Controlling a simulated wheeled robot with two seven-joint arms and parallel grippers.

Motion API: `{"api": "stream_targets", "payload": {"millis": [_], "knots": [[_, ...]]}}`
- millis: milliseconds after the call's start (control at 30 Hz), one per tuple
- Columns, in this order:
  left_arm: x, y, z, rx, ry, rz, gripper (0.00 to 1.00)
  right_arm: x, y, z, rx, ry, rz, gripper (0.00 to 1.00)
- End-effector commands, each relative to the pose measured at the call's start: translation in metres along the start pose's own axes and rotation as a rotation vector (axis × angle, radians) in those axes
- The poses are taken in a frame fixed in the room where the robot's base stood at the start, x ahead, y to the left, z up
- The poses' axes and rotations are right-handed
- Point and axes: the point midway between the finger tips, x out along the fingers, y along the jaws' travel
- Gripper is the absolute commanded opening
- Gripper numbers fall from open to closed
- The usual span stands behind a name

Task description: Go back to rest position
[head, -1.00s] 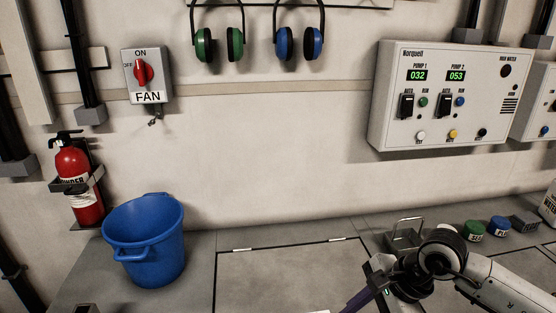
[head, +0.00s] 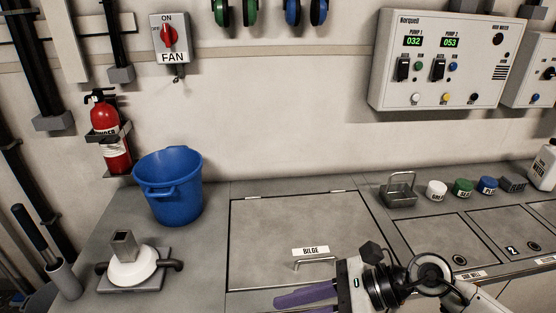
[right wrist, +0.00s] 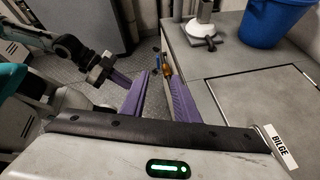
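My right gripper (head: 306,297) reaches in from the lower right of the head view, low over the front of the bench by the bilge hatch (head: 285,225). Its purple fingers are apart in the right wrist view (right wrist: 160,90), with nothing held between them. My left arm shows at the left of the right wrist view, and its gripper (right wrist: 112,75) has purple fingers above the floor. I cannot tell whether they are open. The left gripper is outside the head view.
A blue bucket (head: 170,190) and a white pump-like fitting (head: 133,268) stand at the left of the bench. The hatch has a raised handle (head: 315,263). The control panel (head: 435,60) is on the wall.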

Motion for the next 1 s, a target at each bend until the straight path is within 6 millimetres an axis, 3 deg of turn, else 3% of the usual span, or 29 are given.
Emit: {"api": "stream_targets", "payload": {"millis": [100,167,233,300,367,467,567,600,667,700,833,1000], "knots": [[-0.001,0.0,0.003,-0.001,-0.006,0.0,0.0,0.015,0.019,0.039,0.306,-0.29,0.049,0.28],[-0.001,0.0,0.004,-0.001,-0.007,0.0,0.0,0.012,0.019,0.059,0.526,-0.468,0.07,0.28],[-0.001,0.001,0.005,-0.002,-0.009,0.001,0.0,0.0,0.005,0.072,0.835,-0.69,0.089,0.28],[-0.002,0.001,0.006,-0.002,-0.012,0.001,0.0,-0.017,-0.018,0.063,1.168,-0.902,0.096,0.28],[-0.002,0.001,0.008,-0.002,-0.014,0.001,0.0,-0.03,-0.039,0.037,1.465,-1.073,0.093,0.28],[-0.002,0.001,0.009,-0.003,-0.016,0.001,0.0,-0.045,-0.06,-0.035,1.945,-1.322,0.065,0.28],[-0.002,0.001,0.009,-0.003,-0.016,0.001,0.0,-0.046,-0.057,-0.111,2.334,-1.505,0.021,0.28],[-0.002,0.001,0.009,-0.003,-0.017,0.002,0.0,-0.044,-0.05,-0.141,2.475,-1.567,0.001,0.28],[-0.002,0.001,0.009,-0.003,-0.017,0.002,0.0,-0.04,-0.035,-0.181,2.667,-1.65,-0.033,0.28],[-0.002,0.001,0.009,-0.003,-0.017,0.002,0.0,-0.037,-0.023,-0.204,-2.581,1.576,0.052,0.28],[-0.002,0.002,0.009,-0.003,-0.017,0.002,0.0,-0.026,0.016,-0.259,-2.342,1.384,0.096,0.28],[-0.002,0.002,0.009,-0.003,-0.017,0.002,0.0,-0.018,0.045,-0.288,-2.192,1.27,0.117,0.28]]}}
